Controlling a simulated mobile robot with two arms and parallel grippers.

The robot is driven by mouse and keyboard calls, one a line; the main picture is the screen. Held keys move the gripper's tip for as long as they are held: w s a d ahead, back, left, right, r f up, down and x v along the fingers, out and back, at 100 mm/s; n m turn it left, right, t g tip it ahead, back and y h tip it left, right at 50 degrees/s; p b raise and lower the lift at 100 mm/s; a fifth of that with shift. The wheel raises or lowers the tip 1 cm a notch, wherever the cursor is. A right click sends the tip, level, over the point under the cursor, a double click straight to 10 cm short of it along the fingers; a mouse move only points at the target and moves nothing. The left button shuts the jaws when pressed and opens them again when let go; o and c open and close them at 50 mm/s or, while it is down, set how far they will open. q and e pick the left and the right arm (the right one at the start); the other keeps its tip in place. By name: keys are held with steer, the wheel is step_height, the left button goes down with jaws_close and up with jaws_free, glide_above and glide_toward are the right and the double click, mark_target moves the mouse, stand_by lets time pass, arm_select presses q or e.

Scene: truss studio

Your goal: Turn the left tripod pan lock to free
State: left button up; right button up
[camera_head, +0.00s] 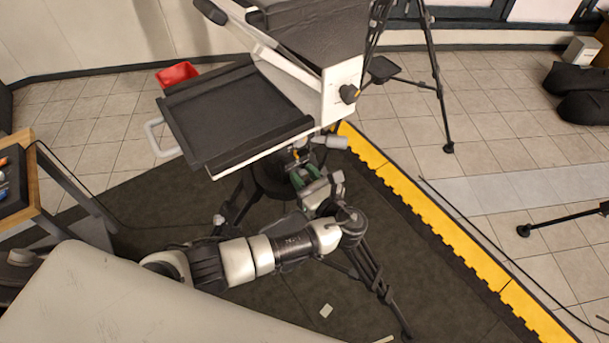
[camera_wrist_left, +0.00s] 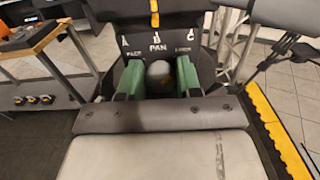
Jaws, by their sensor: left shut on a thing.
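The left tripod (camera_head: 372,268) stands on the dark mat with a white-edged prompter rig on top. My left gripper (camera_head: 304,177) reaches up to the tripod head, under the rig. In the left wrist view, my gripper's green fingers (camera_wrist_left: 159,79) stand on both sides of the dark, round-ended pan lock (camera_wrist_left: 159,72) and are shut on it. A yellow mark shows above the plate. My right gripper is not in view.
The rig's black tray (camera_head: 235,112) overhangs my left gripper. A yellow mat edge (camera_head: 440,220) runs along the right. A wooden-edged bench (camera_head: 30,185) stands at the left, a red bin (camera_head: 177,75) behind. Another tripod (camera_head: 437,90) stands at the back right.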

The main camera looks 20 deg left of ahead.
arm_select(q)
steer(key=n+b, duration=0.1)
steer(key=n, duration=0.3)
steer(key=shift+s+f, duration=0.1)
steer(key=shift+f, duration=0.05)
steer(key=n+b, duration=0.2)
steer(key=n, duration=0.2)
steer(key=shift+f+n, duration=0.15)
steer(key=shift+n, duration=0.15)
steer(key=n+b, duration=0.9)
steer(key=shift+s+a+f, duration=0.1)
steer(key=shift+s, duration=0.05)
steer(key=shift+n, duration=0.3)
steer(key=o, duration=0.9)
